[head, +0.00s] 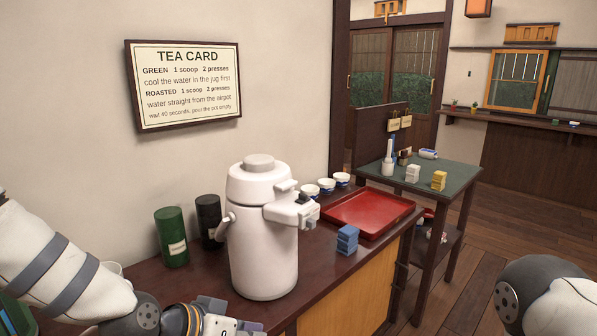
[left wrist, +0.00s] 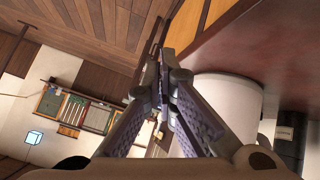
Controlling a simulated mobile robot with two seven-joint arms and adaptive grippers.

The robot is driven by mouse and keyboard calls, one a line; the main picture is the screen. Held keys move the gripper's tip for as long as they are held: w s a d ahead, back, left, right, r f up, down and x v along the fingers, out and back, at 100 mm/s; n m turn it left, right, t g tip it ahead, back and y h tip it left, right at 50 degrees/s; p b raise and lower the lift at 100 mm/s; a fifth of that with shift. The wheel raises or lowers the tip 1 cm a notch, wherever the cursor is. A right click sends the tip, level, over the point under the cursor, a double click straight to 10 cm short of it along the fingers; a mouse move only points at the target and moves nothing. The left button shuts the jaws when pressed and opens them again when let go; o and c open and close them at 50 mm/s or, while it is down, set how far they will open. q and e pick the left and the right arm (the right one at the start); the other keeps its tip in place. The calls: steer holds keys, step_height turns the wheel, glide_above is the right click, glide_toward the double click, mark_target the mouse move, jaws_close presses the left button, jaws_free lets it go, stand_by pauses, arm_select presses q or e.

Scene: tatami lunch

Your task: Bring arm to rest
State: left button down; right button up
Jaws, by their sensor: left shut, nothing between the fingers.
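My left arm comes in from the left in the head view, its wrist low at the front of the dark counter (head: 140,265). In the left wrist view my left gripper (left wrist: 165,65) is shut, with its fingertips together and nothing between them. The white airpot (head: 262,240) stands upright on the counter, just behind my left wrist in the head view. It also shows beside the fingers in the left wrist view (left wrist: 232,98). A rounded part of my right arm shows at the lower right of the head view; its gripper is out of sight.
A green canister (head: 171,238) and a black canister (head: 208,220) stand left of the airpot. Blue blocks (head: 347,240), a red tray (head: 368,212) and several white cups (head: 326,186) are to its right. A green-topped side table (head: 455,174) stands beyond.

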arm_select(q)
steer(key=s+a+f+n+g+y, duration=0.2)
steer(key=s+a+f+g, duration=0.15)
steer(key=s+f, duration=0.9)
steer(key=s+a+f+g+y, duration=0.1)
steer(key=s+a+f, duration=0.1)
steer(key=s, duration=0.6)
steer(key=s+a+f+n+g+y, duration=0.1)
steer(key=s+a, duration=0.3)
steer(key=s, duration=0.4)
steer(key=s+a+f+n+g+y, duration=0.1)
steer(key=s+a+f+g+y, duration=0.1)
steer(key=s, duration=0.6)
steer(key=shift+s+a+f+g+y, duration=0.3)
steer(key=shift+a+f+g, duration=0.25)
steer(key=shift+a+f, duration=0.4)
steer(key=shift+w+r, duration=0.1)
steer(key=shift+r, duration=0.05)
